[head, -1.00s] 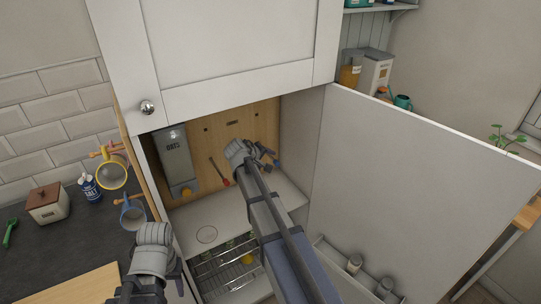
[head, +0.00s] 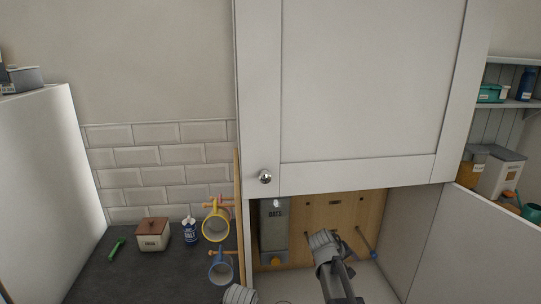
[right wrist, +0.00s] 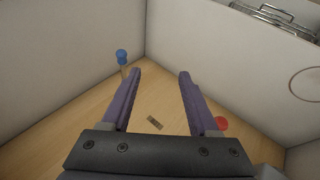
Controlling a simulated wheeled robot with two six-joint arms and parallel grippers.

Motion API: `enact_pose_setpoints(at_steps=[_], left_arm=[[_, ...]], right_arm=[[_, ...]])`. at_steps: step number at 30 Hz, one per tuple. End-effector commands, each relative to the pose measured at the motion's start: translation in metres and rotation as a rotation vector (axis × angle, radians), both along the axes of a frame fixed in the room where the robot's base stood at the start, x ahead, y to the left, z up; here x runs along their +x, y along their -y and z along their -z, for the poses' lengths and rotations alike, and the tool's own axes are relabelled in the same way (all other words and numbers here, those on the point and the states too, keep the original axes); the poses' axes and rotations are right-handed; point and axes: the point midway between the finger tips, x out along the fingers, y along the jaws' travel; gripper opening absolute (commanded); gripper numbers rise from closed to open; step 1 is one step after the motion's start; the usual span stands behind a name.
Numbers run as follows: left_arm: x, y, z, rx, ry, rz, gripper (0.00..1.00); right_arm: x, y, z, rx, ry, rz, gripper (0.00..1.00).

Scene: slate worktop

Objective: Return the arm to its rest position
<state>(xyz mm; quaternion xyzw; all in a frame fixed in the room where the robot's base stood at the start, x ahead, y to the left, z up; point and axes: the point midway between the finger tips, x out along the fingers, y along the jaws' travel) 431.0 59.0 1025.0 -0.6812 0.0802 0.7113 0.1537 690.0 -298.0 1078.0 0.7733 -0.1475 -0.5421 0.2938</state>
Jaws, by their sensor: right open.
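My right gripper (head: 328,246) reaches into the open lower bay of the white cupboard (head: 420,235), in front of its wooden back panel (head: 315,215). In the right wrist view the purple fingers of this gripper (right wrist: 158,76) are wide apart with nothing between them. The wooden panel lies beyond them. A blue-tipped tool (right wrist: 122,56) is left of the fingers and a red round end (right wrist: 221,123) is close to the right finger. In the head view only a rounded piece of my left arm shows at the bottom edge; its jaws are out of frame.
A grey dispenser (head: 273,225) stands left of my right gripper. The open door (head: 492,240) stands on the right. Yellow (head: 216,224) and blue mugs (head: 221,267) hang beside the cupboard. A lidded box (head: 153,235) and salt tin (head: 190,232) stand on the dark worktop (head: 150,280).

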Motion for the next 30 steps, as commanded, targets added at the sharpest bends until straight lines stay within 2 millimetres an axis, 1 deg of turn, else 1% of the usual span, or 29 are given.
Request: enact_pose_setpoints(at_steps=[1, 2, 3, 5, 6, 8, 9, 12, 13, 15, 18, 19, 22, 30], left_arm=[[0.0, 0.0, 0.005, 0.0, 0.0, 0.0, 0.5], [0.0, 0.0, 0.007, 0.0, 0.0, 0.0, 0.5], [0.0, 0.0, 0.009, 0.0, 0.0, 0.0, 0.5], [0.0, 0.0, 0.011, 0.0, 0.0, -0.001, 0.5], [0.0, 0.0, 0.013, 0.0, 0.0, -0.001, 0.5], [0.0, 0.0, 0.016, 0.0, 0.0, -0.001, 0.5], [0.0, 0.0, 0.017, 0.0, 0.0, -0.001, 0.5], [0.0, 0.0, 0.021, 0.0, 0.0, -0.001, 0.5], [0.0, 0.0, 0.021, 0.0, 0.0, -0.001, 0.5], [0.0, 0.0, 0.023, 0.0, 0.0, -0.001, 0.5], [0.0, 0.0, 0.024, 0.0, 0.0, -0.001, 0.5], [0.0, 0.0, 0.024, 0.0, 0.0, -0.001, 0.5], [0.0, 0.0, 0.024, 0.0, 0.0, -0.001, 0.5], [0.0, 0.0, 0.024, 0.0, 0.0, -0.001, 0.5]], right_arm=[[-0.027, -0.03, 0.013, 0.048, -0.027, -0.009, 0.61], [-0.04, -0.046, 0.02, 0.081, -0.048, -0.01, 0.61], [-0.059, -0.069, 0.028, 0.127, -0.077, -0.013, 0.61], [-0.087, -0.1, 0.04, 0.19, -0.126, -0.019, 0.61], [-0.107, -0.12, 0.047, 0.23, -0.16, -0.023, 0.61], [-0.136, -0.147, 0.056, 0.283, -0.212, -0.032, 0.61], [-0.155, -0.163, 0.061, 0.316, -0.247, -0.038, 0.61], [-0.197, -0.196, 0.07, 0.382, -0.33, -0.05, 0.61], [-0.208, -0.204, 0.071, 0.398, -0.351, -0.055, 0.61], [-0.23, -0.218, 0.075, 0.427, -0.395, -0.063, 0.61], [-0.25, -0.231, 0.077, 0.455, -0.439, -0.071, 0.61], [-0.254, -0.233, 0.077, 0.461, -0.447, -0.073, 0.61], [-0.26, -0.238, 0.077, 0.469, -0.462, -0.075, 0.61], [-0.26, -0.238, 0.077, 0.47, -0.463, -0.074, 0.61]])
